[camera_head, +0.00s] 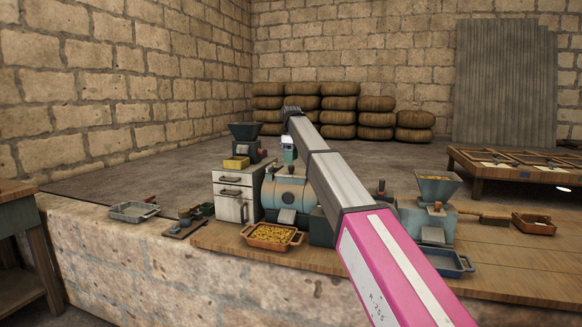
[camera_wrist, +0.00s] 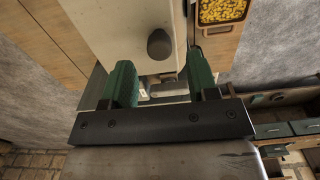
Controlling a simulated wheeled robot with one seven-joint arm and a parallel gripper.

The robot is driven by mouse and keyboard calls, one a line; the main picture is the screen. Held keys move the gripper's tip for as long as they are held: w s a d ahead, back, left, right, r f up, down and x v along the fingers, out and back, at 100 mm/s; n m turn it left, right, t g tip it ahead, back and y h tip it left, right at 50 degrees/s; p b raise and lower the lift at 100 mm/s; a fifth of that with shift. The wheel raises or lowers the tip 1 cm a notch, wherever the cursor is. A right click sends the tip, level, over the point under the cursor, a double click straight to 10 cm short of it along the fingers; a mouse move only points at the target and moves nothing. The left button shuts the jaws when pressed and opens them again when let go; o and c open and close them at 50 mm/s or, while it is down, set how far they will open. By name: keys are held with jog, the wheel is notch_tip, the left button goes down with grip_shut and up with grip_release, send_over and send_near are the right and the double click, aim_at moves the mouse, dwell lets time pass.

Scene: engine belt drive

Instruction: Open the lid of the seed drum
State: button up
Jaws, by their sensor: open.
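The seed drum (camera_head: 290,190) is a pale blue-grey cylinder lying on its side on the wooden bench, with a small chute at its front. My gripper (camera_head: 289,156) hangs pointing down above the drum's upper edge; its fingers are small in the head view. In the wrist view my gripper (camera_wrist: 160,72) has its two green fingers spread apart with nothing held. A dark rounded knob (camera_wrist: 160,44) on a pale surface shows just beyond and between the fingertips. The pale surface looks like part of the drum or its lid; I cannot tell which. The fingers' distance from the knob is unclear.
A tray of yellow grain (camera_head: 271,236) stands in front of the drum; it also shows in the wrist view (camera_wrist: 222,12). A white drawer cabinet (camera_head: 233,197) stands close left. A hopper machine (camera_head: 436,203) and blue tray (camera_head: 449,262) are right.

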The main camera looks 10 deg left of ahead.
aim_at(291, 166)
jog(key=shift+f, duration=1.85)
